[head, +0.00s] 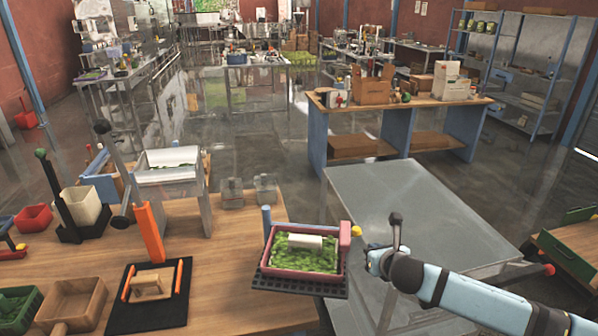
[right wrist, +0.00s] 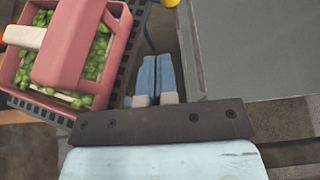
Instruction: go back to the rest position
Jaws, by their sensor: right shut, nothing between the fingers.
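My right gripper (head: 374,258) is in the head view, at the end of the light-blue arm that comes in from the lower right. It is beside the right end of a pink tray (head: 340,274), over the gap between the wooden table and the grey table. In the right wrist view the two blue fingers of the right gripper (right wrist: 158,60) lie side by side, shut and empty. The pink tray (right wrist: 72,45) is left of them there, apart from the fingers. I make out no left gripper in the head view.
The pink tray holds green pieces and a white block, on a black grid mat (head: 300,288) at the wooden table's (head: 235,262) right edge. A grey table (head: 440,215) lies just beyond my right gripper. A lever machine (head: 168,165) stands left. Open floor lies behind.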

